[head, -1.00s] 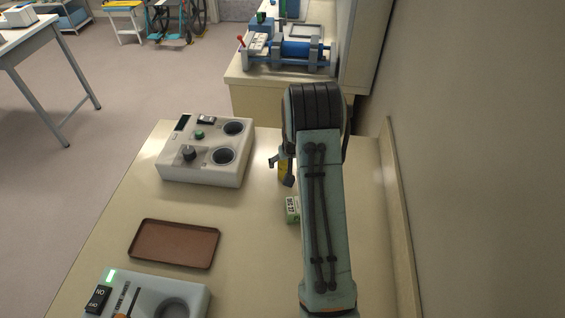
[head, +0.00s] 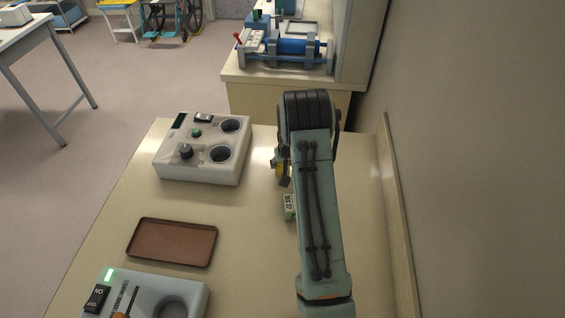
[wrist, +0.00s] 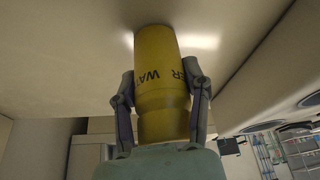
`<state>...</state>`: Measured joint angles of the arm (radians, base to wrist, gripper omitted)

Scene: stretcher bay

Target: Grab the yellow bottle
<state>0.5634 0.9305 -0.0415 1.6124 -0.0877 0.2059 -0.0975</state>
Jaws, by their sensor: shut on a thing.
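The yellow bottle (wrist: 157,65) fills the middle of the wrist view and carries dark lettering that reads in part "WATER". My gripper (wrist: 160,88) is shut on it, with one finger along each side. In the head view a small part of the yellow bottle (head: 281,170) shows beside my gripper (head: 281,168), just left of my arm. The rest of the bottle is hidden by my arm and fingers. I cannot tell whether the bottle touches the table.
A white device with two round wells (head: 203,148) stands left of my gripper. A green and white box (head: 289,206) is partly behind my arm. A brown tray (head: 172,242) and another device (head: 150,297) are nearer, at left. A wall (head: 470,150) runs along the right.

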